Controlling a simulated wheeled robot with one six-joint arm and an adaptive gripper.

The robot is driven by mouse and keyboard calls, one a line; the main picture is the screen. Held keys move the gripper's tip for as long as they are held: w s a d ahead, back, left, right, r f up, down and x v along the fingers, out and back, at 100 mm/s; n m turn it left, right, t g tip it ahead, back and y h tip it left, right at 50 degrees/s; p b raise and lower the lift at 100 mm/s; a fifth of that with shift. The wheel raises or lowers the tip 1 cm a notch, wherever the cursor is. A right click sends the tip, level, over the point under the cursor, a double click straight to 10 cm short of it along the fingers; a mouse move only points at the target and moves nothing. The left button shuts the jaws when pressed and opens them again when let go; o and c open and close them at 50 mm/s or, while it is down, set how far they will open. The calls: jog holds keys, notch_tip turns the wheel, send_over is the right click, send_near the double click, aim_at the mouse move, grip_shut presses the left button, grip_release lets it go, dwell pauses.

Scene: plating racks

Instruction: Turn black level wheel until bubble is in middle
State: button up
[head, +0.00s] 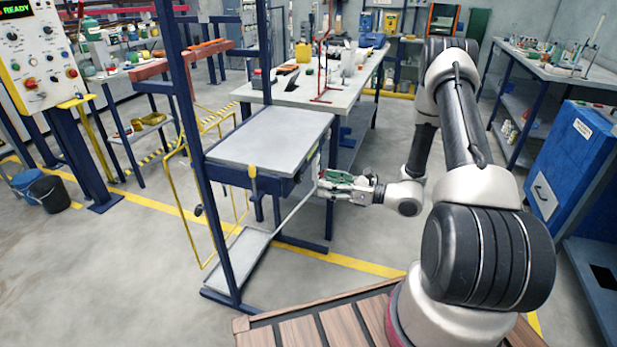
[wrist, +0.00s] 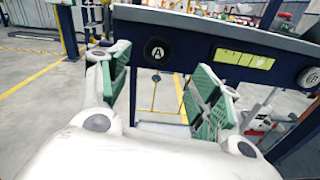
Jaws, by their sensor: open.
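In the wrist view a black round wheel marked A (wrist: 157,50) sits on the dark front edge of the rack's shelf. A second dark wheel marked B (wrist: 311,78) is at the right edge of that view. Between them is a yellow-green level vial (wrist: 243,60) with dark marks; I cannot make out where its bubble is. My gripper (wrist: 160,85) is open, with its green-padded fingers apart and nothing between them. Wheel A shows beyond the fingertips, near the gap between them. In the head view my gripper (head: 326,182) is at the right side of the rack's shelf.
The rack's grey shelf top (head: 270,137) is bare, with blue posts and a lower shelf (head: 238,262). A yellow-handled item (head: 254,172) hangs at its front. A long bench (head: 310,90) with items stands behind.

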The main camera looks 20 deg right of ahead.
aim_at(301, 177)
jog(key=x, duration=0.7)
jog(key=shift+w+a+r, duration=0.1)
jog(key=shift+a, duration=0.2)
jog(key=c, duration=1)
jog(key=n, duration=0.4)
jog(key=shift+n, duration=0.3)
jog(key=shift+c, duration=0.2)
jog(key=o, duration=1)
jog(key=shift+o, duration=0.2)
